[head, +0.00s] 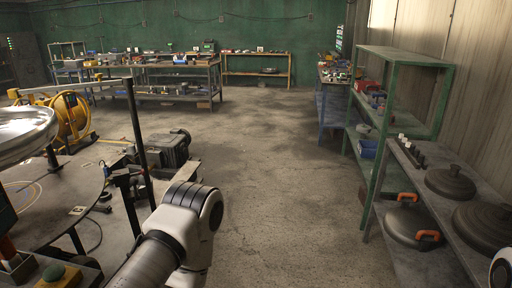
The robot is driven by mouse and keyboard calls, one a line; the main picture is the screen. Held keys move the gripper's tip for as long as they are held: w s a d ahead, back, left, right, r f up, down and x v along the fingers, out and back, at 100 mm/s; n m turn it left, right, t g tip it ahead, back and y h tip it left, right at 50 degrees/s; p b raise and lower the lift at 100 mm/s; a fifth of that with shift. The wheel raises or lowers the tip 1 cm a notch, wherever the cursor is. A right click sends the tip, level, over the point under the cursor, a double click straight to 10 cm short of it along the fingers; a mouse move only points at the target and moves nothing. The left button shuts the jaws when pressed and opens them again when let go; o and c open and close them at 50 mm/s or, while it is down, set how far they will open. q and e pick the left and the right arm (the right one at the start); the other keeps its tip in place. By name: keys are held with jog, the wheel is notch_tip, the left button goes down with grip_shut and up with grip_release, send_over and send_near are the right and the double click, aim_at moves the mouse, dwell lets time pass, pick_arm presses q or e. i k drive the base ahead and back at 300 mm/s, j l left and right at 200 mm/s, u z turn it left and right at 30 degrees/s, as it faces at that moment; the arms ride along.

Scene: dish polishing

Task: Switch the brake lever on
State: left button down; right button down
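No part that I can clearly identify as the brake lever shows. An orange-red stick (8,246) rises from a small grey base at the lower left edge, cut off by the picture; I cannot tell whether it is the lever or how it is set. Beside it is a yellow box with a dark green button (54,272). A large shiny metal dish (24,132) is at the left edge above a grey round-edged table (50,190). White and grey links of my arm cross the bottom middle; neither gripper is in view.
A black post (138,130) with a horizontal bar stands by the table. A dark motor (165,152) and a yellow hose reel (70,118) are behind. A green shelf (388,120) and a bench with lidded pots (413,224) line the right. The middle floor is clear.

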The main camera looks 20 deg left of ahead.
aim_at(133, 181)
jog(key=i+j+u, duration=0.2)
jog(key=i, duration=0.35)
jog(key=i+u, duration=0.15)
jog(key=i, duration=0.35)
jog(key=i+l+u, duration=0.2)
jog(key=i, duration=0.35)
jog(key=i+u, duration=0.2)
jog(key=i, duration=0.35)
jog(key=i+l+u, duration=0.15)
jog(key=i, duration=0.35)
jog(key=i+u, duration=0.1)
jog(key=u, duration=2.8)
